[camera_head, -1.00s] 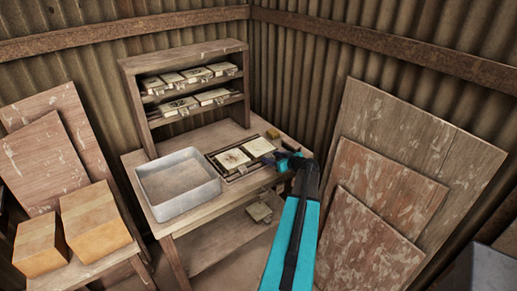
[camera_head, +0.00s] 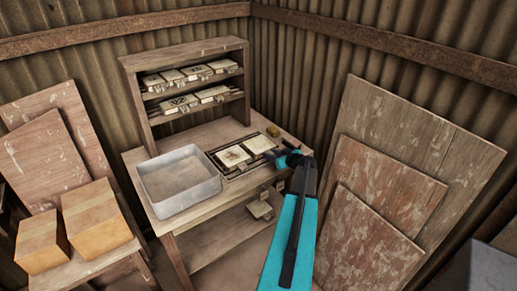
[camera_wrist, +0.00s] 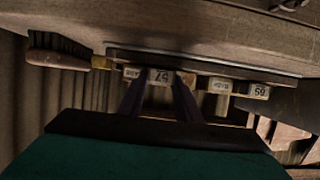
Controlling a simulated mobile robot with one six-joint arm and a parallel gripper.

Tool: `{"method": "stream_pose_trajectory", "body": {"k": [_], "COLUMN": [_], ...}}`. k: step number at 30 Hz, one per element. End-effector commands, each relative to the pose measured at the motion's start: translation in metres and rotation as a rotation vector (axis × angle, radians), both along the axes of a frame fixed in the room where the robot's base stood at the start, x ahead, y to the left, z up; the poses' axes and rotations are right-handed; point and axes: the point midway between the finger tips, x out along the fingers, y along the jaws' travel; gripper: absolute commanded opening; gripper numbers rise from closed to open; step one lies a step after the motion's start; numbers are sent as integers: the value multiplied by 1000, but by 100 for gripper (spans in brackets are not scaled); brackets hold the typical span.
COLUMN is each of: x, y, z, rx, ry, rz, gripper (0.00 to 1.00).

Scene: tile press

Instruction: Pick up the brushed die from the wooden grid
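The wooden grid (camera_head: 222,167) lies on the bench top and holds two pale square dies (camera_head: 245,153) side by side. The left one bears a dark motif; the right one looks plainer. In the wrist view, small labelled tabs stick out from a dark edge. The middle tab (camera_wrist: 159,76) reads "57" upside down, and another tab (camera_wrist: 260,91) shows digits. I cannot tell which die is the brushed one. My gripper (camera_head: 284,156) is at the grid's right front side. In the wrist view its fingers (camera_wrist: 159,84) are apart, on either side of the "57" tab, apparently not clamped.
A grey metal tray (camera_head: 178,182) stands left of the grid. A shelf (camera_head: 185,60) with several tagged dies rises behind. A yellow-brown item (camera_head: 273,131) lies behind the grid. A wooden-handled tool (camera_wrist: 57,60) shows left in the wrist view. Boards (camera_head: 385,190) lean at right.

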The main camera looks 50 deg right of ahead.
Motion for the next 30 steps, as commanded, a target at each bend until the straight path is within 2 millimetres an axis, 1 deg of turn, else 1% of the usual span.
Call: {"method": "stream_pose_trajectory", "body": {"k": [1,2,3,14,19,23,30], "x": [0,0,0,0,0,0,0], "y": [0,0,0,0,0,0,0], "z": [0,0,0,2,6,13,34], "rx": [0,0,0,0,0,-1,-3], "ry": [0,0,0,-3,-3,-4,-4], "rz": [1,1,1,0,0,0,-1], "gripper": [6,1,0,0,0,0,0]}}
